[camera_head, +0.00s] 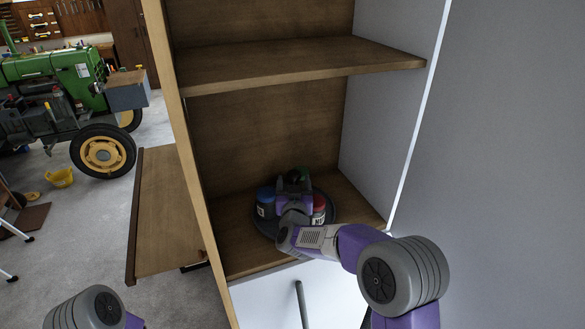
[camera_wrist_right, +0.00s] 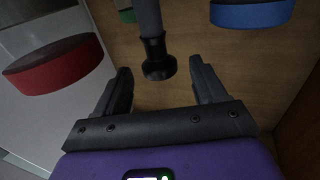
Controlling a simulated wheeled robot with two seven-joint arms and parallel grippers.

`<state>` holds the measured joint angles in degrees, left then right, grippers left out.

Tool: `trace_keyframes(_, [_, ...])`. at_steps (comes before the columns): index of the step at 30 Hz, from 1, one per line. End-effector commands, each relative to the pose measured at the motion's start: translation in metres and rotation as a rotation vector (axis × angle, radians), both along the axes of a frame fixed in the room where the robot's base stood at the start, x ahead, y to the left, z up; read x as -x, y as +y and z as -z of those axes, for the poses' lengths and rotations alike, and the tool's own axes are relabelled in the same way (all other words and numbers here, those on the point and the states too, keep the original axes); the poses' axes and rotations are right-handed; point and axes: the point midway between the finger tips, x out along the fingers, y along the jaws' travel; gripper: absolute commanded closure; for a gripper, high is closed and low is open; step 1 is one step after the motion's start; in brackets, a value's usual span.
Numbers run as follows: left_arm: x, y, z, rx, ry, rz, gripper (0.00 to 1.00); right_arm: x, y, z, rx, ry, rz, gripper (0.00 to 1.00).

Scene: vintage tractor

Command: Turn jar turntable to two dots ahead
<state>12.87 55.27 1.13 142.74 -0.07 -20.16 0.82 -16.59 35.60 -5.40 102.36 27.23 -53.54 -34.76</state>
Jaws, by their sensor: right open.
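The jar turntable (camera_head: 331,212) is a dark round tray on the lower cabinet shelf. On it stand a blue-lidded jar (camera_head: 265,200), a red-lidded jar (camera_head: 319,207) and a green jar (camera_head: 302,173). My right gripper (camera_wrist_right: 162,78) is open over the turntable, partly hidden by its own wrist in the head view. In the right wrist view a dark grey post with a flared black end (camera_wrist_right: 158,62) shows between and just beyond the fingertips; I cannot tell whether they touch it. The red lid (camera_wrist_right: 55,65) and blue lid (camera_wrist_right: 252,13) flank it. No dots are discernible. My left gripper is out of view.
The wooden cabinet has an upper shelf (camera_head: 300,62) above the turntable and a white right wall (camera_head: 390,110). An open wooden door panel (camera_head: 165,210) stands at left. A green tractor (camera_head: 60,85) stands farther back on the grey floor.

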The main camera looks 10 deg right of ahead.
Motion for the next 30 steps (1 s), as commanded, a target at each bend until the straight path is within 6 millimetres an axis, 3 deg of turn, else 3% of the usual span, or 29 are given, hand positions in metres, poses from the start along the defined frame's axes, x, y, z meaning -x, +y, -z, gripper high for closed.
trace_keyframes(6, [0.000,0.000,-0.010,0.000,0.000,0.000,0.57,-0.032,-0.007,0.000,0.000,0.001,0.003,0.29])
trace_keyframes(12, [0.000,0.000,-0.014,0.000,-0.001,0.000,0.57,-0.050,-0.009,0.000,0.000,0.001,0.001,0.29])
trace_keyframes(24, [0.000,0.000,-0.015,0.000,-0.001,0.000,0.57,-0.056,-0.010,0.000,0.000,0.001,0.001,0.29])
trace_keyframes(30, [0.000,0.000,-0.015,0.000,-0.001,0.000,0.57,-0.056,-0.010,0.000,0.000,0.001,0.001,0.58])
